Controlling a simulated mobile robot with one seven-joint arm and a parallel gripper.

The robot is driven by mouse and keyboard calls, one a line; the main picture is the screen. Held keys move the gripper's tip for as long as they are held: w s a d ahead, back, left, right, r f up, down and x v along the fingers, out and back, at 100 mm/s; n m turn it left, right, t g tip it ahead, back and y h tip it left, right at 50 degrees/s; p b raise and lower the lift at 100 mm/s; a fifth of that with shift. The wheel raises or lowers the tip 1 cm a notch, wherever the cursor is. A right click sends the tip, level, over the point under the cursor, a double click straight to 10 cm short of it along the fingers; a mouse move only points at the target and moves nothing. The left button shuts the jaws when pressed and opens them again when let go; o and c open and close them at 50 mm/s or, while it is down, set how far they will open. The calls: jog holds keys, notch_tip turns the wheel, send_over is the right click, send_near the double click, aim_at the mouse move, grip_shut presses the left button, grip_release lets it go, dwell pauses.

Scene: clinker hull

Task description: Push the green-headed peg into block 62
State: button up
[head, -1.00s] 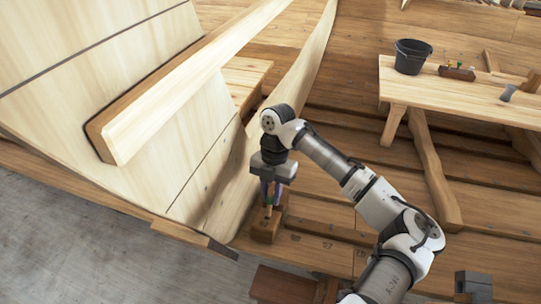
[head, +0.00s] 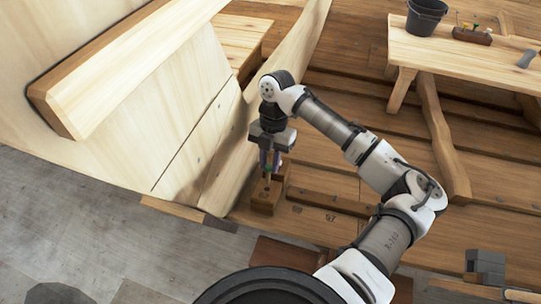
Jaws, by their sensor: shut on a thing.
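My gripper (head: 270,164) points straight down near the middle of the head view, beside a pale curved plank. It is shut on the green-headed peg (head: 268,168), whose green head shows small between the fingers. The peg's lower end is right over a small wooden block (head: 263,202) on the hull floor. I cannot tell whether its tip is inside the block's hole or just above it. No number is readable on the block.
Dark markings (head: 330,217) are on the floor strip right of the block. A pale bench (head: 450,55) at upper right carries a black bucket (head: 425,18), a rack with coloured pegs (head: 472,36) and a grey-headed tool (head: 526,59). A grey stepped object (head: 486,264) sits at lower right.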

jog(key=shift+s+f, duration=0.2)
jog(key=shift+f, duration=0.4)
jog(key=shift+f, duration=0.25)
dwell(0.3)
jog(key=shift+f+b, duration=0.25)
jog(key=shift+b, duration=0.15)
jog(key=shift+b+x, duration=0.55)
jog(key=shift+x, duration=0.35)
jog(key=shift+s, duration=0.1)
jog(key=o, duration=1)
jog(key=shift+r, duration=0.1)
jog(key=shift+p+v, duration=2.65)
jog(key=shift+v, duration=1.3)
